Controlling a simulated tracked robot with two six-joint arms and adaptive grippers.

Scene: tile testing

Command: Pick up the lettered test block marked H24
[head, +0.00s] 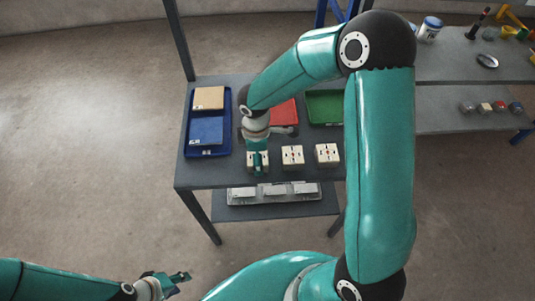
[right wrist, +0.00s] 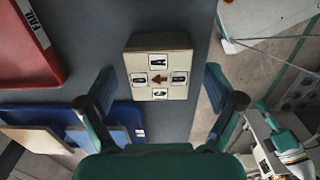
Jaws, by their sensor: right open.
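Three pale lettered blocks stand in a row near the front edge of the dark table: a left block (head: 257,157), a middle block (head: 292,155) and a right block (head: 327,153). My right gripper (head: 257,168) is over the left block, partly hiding it. In the right wrist view, a block (right wrist: 158,92) with letter labels and a red arrow lies between and beyond the open fingers, with gaps at both sides. I cannot read H24 on any block. My left gripper (head: 175,281) is low at the bottom left, away from the table; its opening is unclear.
Blue trays (head: 190,125) with a tan tile (head: 209,98) are at the table's left. A red tray (head: 286,111) and a green tray (head: 325,107) are behind the blocks. A lower shelf (head: 275,210) holds a grey tray. Another table (head: 460,60) stands right.

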